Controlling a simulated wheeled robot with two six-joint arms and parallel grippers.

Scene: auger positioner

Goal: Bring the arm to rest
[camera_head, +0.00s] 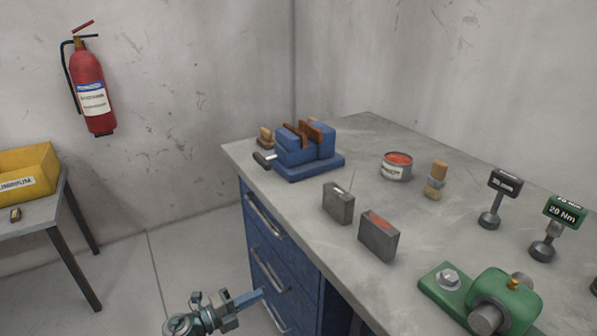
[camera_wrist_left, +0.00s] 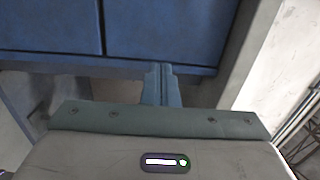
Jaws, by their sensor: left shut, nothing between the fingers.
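My left gripper (camera_head: 252,296) is low at the bottom of the head view, in front of the blue drawer cabinet (camera_head: 284,262) and below the level of the bench top. Its fingers are together with nothing between them. In the left wrist view the shut fingers (camera_wrist_left: 162,84) point toward the blue drawer fronts (camera_wrist_left: 160,28). I cannot tell whether they touch the cabinet. My right gripper is in neither view.
The grey bench top (camera_head: 300,205) holds a blue vise (camera_head: 308,160), a red-topped tin (camera_head: 397,166), two grey blocks (camera_head: 379,238), a green bearing housing (camera_head: 503,300) and labelled tools (camera_head: 545,250). A yellow bin (camera_head: 28,172) is on a side table. Floor between is clear.

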